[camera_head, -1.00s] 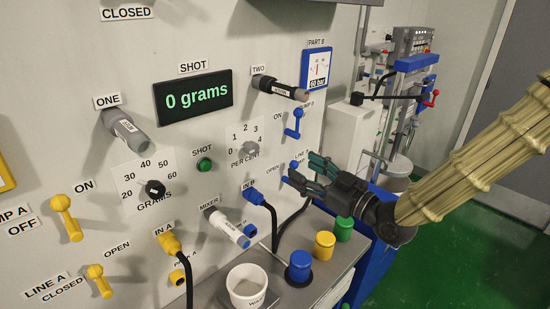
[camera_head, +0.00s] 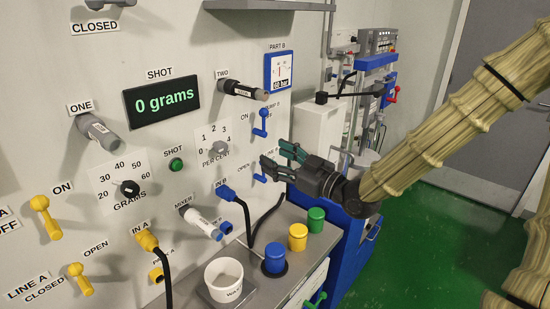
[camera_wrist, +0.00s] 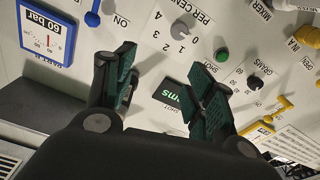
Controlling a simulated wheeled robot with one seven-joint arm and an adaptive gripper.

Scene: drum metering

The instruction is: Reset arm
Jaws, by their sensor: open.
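My gripper (camera_head: 277,164) is open and empty, held in front of the right part of the wall panel. In the head view its fingers overlap the area by the blue line B lever (camera_head: 260,178), and I cannot tell whether they touch it. The blue pump B lever (camera_head: 262,122) is just above the fingers. In the wrist view my gripper (camera_wrist: 165,85) shows both fingers spread, with the panel, the per cent knob (camera_wrist: 181,29) and the green shot button (camera_wrist: 221,55) beyond them. My arm reaches in from the right.
A shelf below the panel holds a white cup (camera_head: 223,279) and blue (camera_head: 275,259), yellow (camera_head: 298,237) and green (camera_head: 316,220) capped items. The display (camera_head: 161,102) reads 0 grams. The green floor (camera_head: 420,250) at right is open.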

